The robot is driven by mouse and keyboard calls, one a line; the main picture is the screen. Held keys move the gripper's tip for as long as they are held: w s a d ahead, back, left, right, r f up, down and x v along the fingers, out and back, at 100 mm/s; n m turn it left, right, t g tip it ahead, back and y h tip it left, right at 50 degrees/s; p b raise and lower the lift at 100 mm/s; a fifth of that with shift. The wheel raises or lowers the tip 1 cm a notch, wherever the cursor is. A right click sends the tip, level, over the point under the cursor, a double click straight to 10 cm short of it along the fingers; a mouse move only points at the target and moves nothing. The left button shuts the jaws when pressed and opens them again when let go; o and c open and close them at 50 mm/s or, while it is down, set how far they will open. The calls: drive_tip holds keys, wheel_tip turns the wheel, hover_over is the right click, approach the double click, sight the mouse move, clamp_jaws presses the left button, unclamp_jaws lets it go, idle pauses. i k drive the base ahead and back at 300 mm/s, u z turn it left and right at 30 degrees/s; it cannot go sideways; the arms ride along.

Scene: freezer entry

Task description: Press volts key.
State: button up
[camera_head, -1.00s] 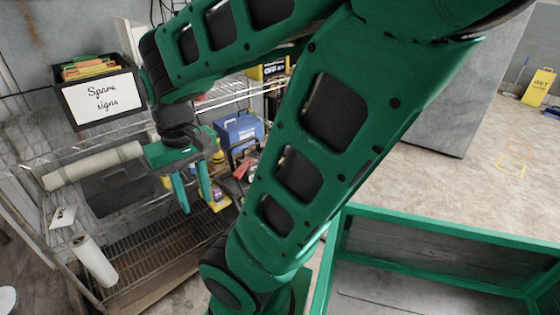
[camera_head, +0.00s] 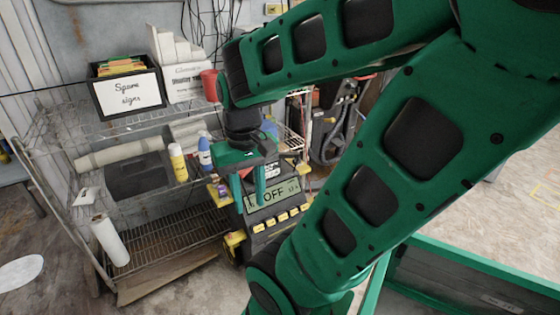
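A dark device (camera_head: 262,246) with a grey display reading "OFF" (camera_head: 275,196) stands at the right end of the wire shelving. A row of several small yellow keys (camera_head: 282,217) runs below its display. The key labels are too small to read, so I cannot tell which one is the volts key. My gripper (camera_head: 249,197) points down in front of the display's left part and hides some of it. Its two green fingers are apart with nothing between them. I cannot tell how far the fingertips are from the device.
A wire shelf rack (camera_head: 160,245) holds a paper roll (camera_head: 110,240), a yellow bottle (camera_head: 178,162) and a blue-white bottle (camera_head: 205,154). A black "Spare signs" box (camera_head: 128,95) stands on top. A red cup (camera_head: 209,85) is beside my arm.

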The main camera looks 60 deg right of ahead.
sight(260, 228)
drive_tip(key=z, duration=1.4)
drive_tip(key=i, duration=1)
drive_tip(key=z, duration=0.45)
drive_tip(key=k, duration=1.2)
drive_tip(key=u, duration=0.4)
